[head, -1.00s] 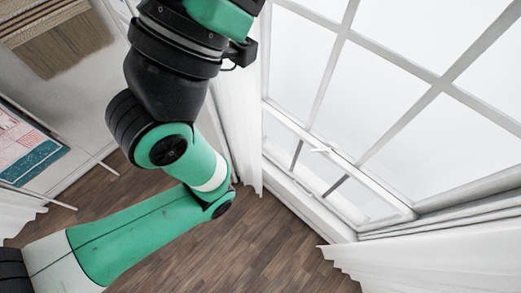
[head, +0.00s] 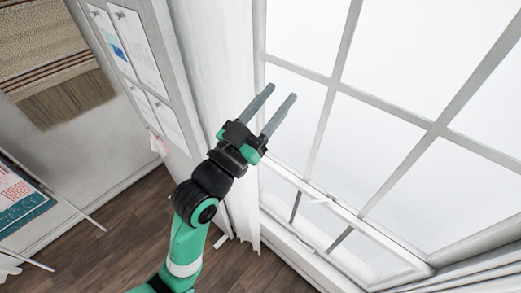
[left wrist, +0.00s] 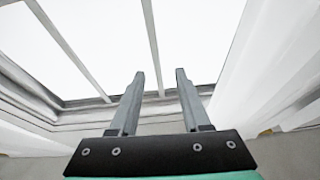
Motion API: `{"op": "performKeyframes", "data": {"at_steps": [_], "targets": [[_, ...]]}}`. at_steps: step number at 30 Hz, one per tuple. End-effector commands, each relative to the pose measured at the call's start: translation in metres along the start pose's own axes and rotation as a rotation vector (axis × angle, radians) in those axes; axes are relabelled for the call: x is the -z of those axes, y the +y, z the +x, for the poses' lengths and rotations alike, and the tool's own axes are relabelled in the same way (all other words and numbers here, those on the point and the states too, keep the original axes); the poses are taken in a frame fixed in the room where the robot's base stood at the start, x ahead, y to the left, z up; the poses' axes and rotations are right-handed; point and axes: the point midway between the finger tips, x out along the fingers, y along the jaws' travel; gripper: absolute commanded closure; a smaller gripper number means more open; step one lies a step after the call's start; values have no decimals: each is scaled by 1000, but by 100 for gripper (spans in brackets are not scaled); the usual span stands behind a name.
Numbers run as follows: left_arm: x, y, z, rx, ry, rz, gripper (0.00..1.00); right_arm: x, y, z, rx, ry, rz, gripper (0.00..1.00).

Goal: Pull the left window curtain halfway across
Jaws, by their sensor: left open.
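The left window curtain (head: 222,75) is a white, pleated cloth hanging at the left side of the window in the head view. In the left wrist view, white curtain cloth (left wrist: 275,75) shows at the right. My left gripper (head: 282,94) is open, with its two grey fingers apart and nothing between them. In the head view it appears in front of the window, just right of the curtain's edge. In the left wrist view its fingers (left wrist: 160,73) point toward the window panes, apart from the cloth. My right gripper is not in view.
The large window (head: 400,75) has white bars and a lower sash with a handle. A wall panel with pinned papers (head: 135,45) stands left of the curtain. A woven hanging (head: 50,50) is at the far left.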

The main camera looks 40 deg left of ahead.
Motion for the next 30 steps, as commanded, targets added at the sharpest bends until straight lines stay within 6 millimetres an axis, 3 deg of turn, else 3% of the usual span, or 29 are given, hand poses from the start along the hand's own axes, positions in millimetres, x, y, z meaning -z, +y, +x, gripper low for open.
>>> {"op": "performKeyframes", "data": {"at_steps": [1,3,6,7,10,17,30], "targets": [[-68,-20,-22,36,-105,2,53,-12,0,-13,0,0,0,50],[-128,-41,-50,80,-216,-2,53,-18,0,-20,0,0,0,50],[-184,-63,-85,131,-327,-6,53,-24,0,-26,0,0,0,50],[-193,-69,-93,144,-345,-6,53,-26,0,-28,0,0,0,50],[-206,-79,-106,169,-374,-5,53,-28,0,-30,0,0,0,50],[-206,-83,-96,173,-370,-4,53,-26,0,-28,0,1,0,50],[-237,-96,-15,170,-369,-4,53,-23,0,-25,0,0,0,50]]}}
